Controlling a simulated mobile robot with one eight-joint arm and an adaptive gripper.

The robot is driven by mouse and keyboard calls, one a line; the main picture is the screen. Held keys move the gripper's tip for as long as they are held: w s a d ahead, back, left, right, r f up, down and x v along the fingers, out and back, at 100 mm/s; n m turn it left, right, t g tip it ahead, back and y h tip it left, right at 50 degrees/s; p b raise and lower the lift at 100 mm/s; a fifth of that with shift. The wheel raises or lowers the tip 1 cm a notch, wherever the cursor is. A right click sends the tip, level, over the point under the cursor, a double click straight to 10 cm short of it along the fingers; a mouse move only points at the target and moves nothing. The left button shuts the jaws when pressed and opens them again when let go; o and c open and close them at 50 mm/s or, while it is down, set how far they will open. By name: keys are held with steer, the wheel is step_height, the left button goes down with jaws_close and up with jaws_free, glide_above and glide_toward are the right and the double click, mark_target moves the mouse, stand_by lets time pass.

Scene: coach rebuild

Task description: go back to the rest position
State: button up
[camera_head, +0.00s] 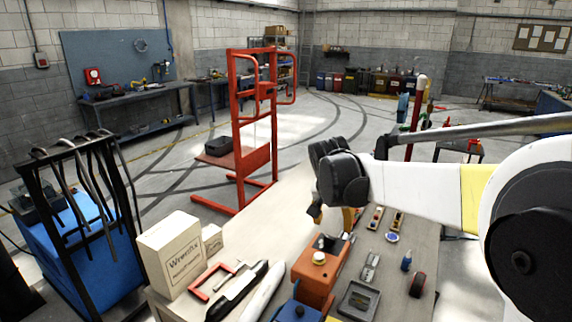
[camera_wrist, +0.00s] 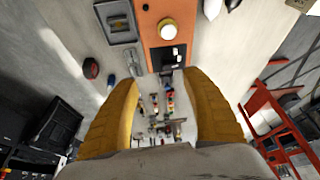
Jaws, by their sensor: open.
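My gripper (camera_head: 333,214) hangs above the worktable (camera_head: 427,240), below the dark wrist joint of my white arm. In the wrist view its two yellow fingers (camera_wrist: 165,88) stand wide apart, with nothing held between them. An orange box (camera_head: 313,284) with a pale round knob on top stands on the table just below and in front of my gripper. It also shows in the wrist view (camera_wrist: 152,27), beyond the fingertips. The fingers look apart from the things on the table. In the head view my gripper is small and partly hidden by the wrist.
A cardboard box (camera_head: 170,257), a red frame tool (camera_head: 210,281) and a grey tray (camera_head: 358,300) are on the table. Small parts lie at its right. A red upright stand (camera_head: 240,125) is behind the table, a blue cabinet (camera_head: 85,250) left. Open floor lies beyond.

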steer(key=s+d+f+n+t+y+b, duration=0.1)
steer(key=s+f+n+b, duration=0.2)
steer(key=s, duration=1.1)
steer(key=s+f+n+t+y+b, duration=0.1)
steer(key=s+f+n+t+b, duration=0.1)
steer(key=s+f+b, duration=0.6)
steer(key=s+f, duration=0.1)
steer(key=s, duration=0.6)
steer(key=shift+d+n, duration=0.4)
